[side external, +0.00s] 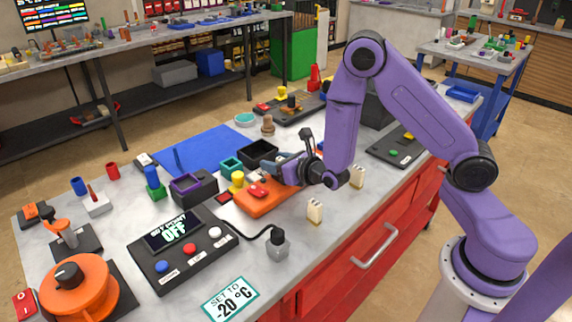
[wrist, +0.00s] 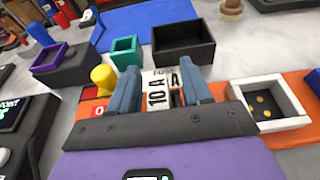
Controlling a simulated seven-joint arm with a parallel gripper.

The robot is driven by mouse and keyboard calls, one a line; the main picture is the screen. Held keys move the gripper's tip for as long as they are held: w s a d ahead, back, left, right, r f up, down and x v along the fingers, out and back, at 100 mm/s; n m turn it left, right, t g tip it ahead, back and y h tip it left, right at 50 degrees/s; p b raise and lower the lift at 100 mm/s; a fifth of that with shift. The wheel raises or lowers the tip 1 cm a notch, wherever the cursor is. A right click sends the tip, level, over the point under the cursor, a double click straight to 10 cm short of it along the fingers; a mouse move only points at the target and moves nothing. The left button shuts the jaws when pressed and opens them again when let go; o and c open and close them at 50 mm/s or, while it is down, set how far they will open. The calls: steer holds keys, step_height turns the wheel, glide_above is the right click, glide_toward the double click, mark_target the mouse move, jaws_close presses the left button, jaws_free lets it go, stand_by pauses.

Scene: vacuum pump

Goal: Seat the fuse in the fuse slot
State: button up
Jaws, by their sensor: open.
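My gripper (side external: 287,170) is low over the orange unit (side external: 262,199) on the bench. In the wrist view its two blue fingers (wrist: 160,72) stand apart. A white piece marked "10 A" (wrist: 157,92), which looks like the fuse or its label, shows between them; I cannot tell whether they touch it. A white-framed dark recess with gold contacts (wrist: 264,103), probably the fuse slot, lies to the right on the orange unit and looks empty. The gripper hides this area in the side view.
A yellow knob (wrist: 103,76) stands close left of the fingers. Black (wrist: 183,42) and teal (wrist: 126,52) open boxes lie just beyond. Two cream pieces (side external: 314,210) (side external: 357,177) stand near the bench's front edge. A button panel (side external: 180,246) is at left.

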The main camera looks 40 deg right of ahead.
steer(key=v, duration=1.2)
stand_by(0.3)
steer(key=shift+r, duration=0.1)
steer(key=s+d+r+m+g+h, duration=0.6)
steer(key=s+d+m+h, duration=0.2)
steer(key=m, duration=0.6)
steer(key=s+a+m+g+y, duration=0.4)
steer(key=s+a, duration=0.1)
steer(key=s, duration=0.3)
steer(key=s+a+m+g+y, duration=0.4)
steer(key=s+a+m, duration=0.1)
steer(key=s, duration=0.3)
steer(key=shift+s, duration=0.15)
steer(key=shift+d+r, duration=0.1)
